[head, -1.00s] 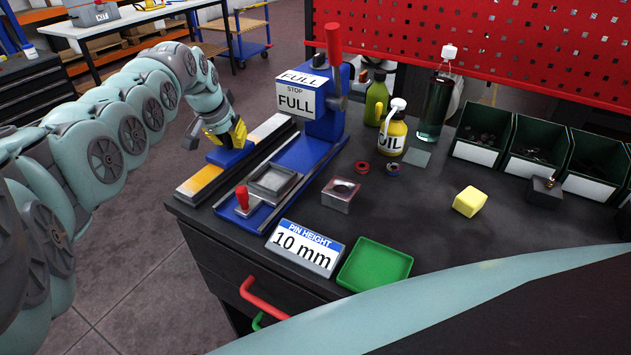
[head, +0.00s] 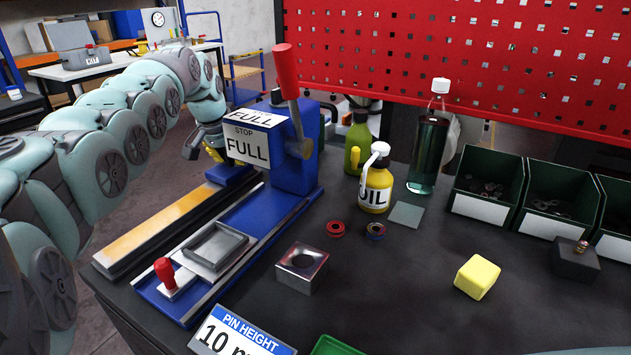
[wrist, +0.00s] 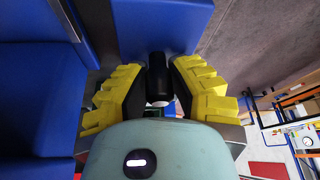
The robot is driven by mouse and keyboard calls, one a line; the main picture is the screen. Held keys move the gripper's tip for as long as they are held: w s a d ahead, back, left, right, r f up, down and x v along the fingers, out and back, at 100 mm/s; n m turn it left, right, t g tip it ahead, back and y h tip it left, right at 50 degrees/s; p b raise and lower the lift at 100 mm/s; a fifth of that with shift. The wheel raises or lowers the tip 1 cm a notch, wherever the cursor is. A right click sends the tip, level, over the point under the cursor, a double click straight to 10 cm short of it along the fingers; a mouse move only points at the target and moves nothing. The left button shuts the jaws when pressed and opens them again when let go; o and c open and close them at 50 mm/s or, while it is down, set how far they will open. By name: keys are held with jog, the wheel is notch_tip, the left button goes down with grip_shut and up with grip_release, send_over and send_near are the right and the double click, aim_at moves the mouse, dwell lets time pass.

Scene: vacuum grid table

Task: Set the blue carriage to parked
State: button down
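The blue carriage (head: 228,176) sits on its rail around the far end of the yellow stretch, partly hidden by the blue stop post. In the wrist view, a blue block that looks like the carriage (wrist: 160,24) fills the top middle, with a black handle (wrist: 157,75) standing out from it. My gripper (head: 208,150) is at the carriage, partly hidden behind the FULL sign. In the wrist view its yellow fingers (wrist: 158,78) flank the black handle. I cannot tell whether they press on it.
The rail's yellow stretch (head: 155,230) runs toward the near left. The blue stop post (head: 300,150), with a red lever (head: 285,70), stands right of the carriage. A red-knobbed slide (head: 165,272), a metal block (head: 302,268) and an oil bottle (head: 376,188) are nearby.

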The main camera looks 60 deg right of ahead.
aim_at(224, 173)
jog(key=shift+f, duration=0.1)
jog(key=c, duration=0.8)
grip_release()
jog(key=shift+d, duration=0.15)
jog(key=shift+c, duration=0.2)
jog(key=shift+r, duration=0.2)
jog(key=v, duration=1.1)
jog(key=shift+r, duration=0.35)
